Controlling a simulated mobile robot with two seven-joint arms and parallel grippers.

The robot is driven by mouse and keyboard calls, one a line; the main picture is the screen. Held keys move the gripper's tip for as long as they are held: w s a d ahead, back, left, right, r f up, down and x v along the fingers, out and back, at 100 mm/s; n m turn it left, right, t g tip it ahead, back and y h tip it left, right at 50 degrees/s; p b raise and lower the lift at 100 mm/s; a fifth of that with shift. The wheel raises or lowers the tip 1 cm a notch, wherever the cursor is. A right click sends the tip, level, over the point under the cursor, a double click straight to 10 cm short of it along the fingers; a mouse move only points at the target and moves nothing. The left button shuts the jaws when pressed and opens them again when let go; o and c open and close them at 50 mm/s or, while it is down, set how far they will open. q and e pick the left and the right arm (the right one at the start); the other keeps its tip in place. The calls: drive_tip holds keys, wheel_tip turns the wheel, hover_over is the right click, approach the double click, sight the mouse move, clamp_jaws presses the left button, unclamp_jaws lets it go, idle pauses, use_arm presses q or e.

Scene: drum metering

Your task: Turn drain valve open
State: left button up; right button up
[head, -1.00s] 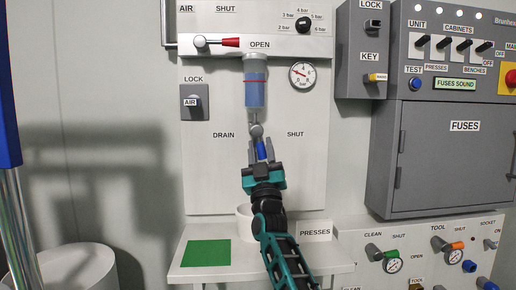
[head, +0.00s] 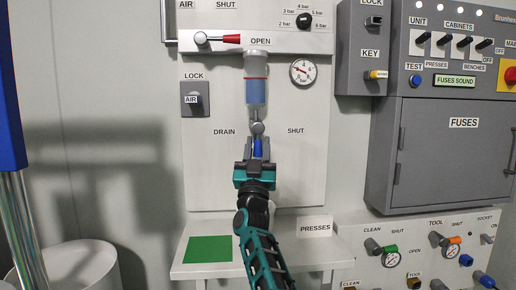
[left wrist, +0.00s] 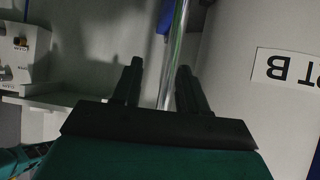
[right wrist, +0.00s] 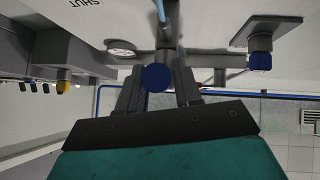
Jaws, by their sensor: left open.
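The drain valve (head: 257,128) sits under a clear bowl of blue liquid (head: 256,92), between the words DRAIN and SHUT. Its blue handle (head: 257,148) points about straight down. My right gripper (head: 257,150) has one finger on each side of this handle and looks shut on it. In the right wrist view the round blue handle end (right wrist: 157,78) fills the gap between the fingers. My left gripper (left wrist: 160,70) shows only in the left wrist view. It is open, with a shiny post (left wrist: 176,50) seen beyond its fingers.
A LOCK switch (head: 195,98) is at left. A shelf with a green patch (head: 208,249) lies below. The grey fuse cabinet (head: 450,150) stands at right, and a white drum (head: 80,270) at lower left.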

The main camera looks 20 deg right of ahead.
drive_tip(key=o, duration=0.4)
drive_tip(key=shift+a, duration=0.1)
drive_tip(key=p+v, duration=0.1)
drive_tip(key=v, duration=1.2)
drive_tip(key=shift+w, duration=0.1)
